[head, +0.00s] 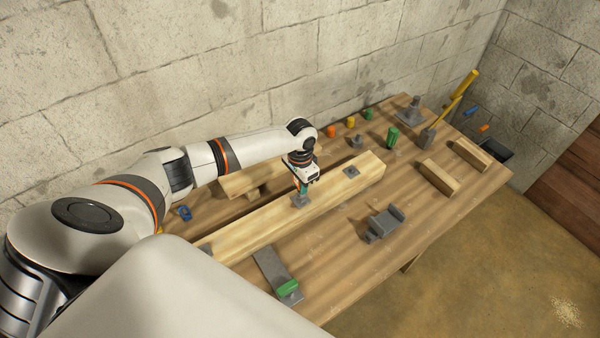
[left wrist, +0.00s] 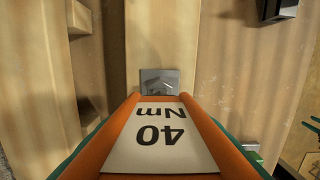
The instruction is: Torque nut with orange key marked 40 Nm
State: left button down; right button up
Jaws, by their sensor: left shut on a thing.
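My left gripper (head: 302,187) is shut on the orange key (left wrist: 160,101), whose white label reads "40 Nm" and appears upside down in the left wrist view. Teal finger parts show on both sides of the key. In the head view the gripper points down over a grey plate (head: 300,201) on the long wooden beam (head: 250,224). A grey square plate (left wrist: 160,79) shows just beyond the key's far end in the left wrist view. I cannot tell whether the key touches a nut; its tip is hidden. My right gripper is not in view.
Another grey plate (head: 351,172) sits farther along the beam. A grey bracket (head: 384,223), a flat grey piece with a green part (head: 287,287), and wooden blocks (head: 440,177) lie nearer the bench's front. Small coloured pieces and a green cylinder (head: 393,137) stand behind. A block wall borders the bench.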

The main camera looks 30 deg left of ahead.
pick_arm(q)
jog(key=shift+f, duration=0.25)
dwell(0.3)
jog(key=shift+f+b, duration=0.75)
jog(key=shift+f, duration=0.15)
jog(key=c, duration=1.7)
grip_release()
grip_shut()
jog(key=shift+m, duration=0.4)
jog(key=shift+f+m, duration=0.1)
jog(key=shift+m, duration=0.3)
jog(key=shift+m+p, duration=0.3)
jog(key=shift+m, duration=0.1)
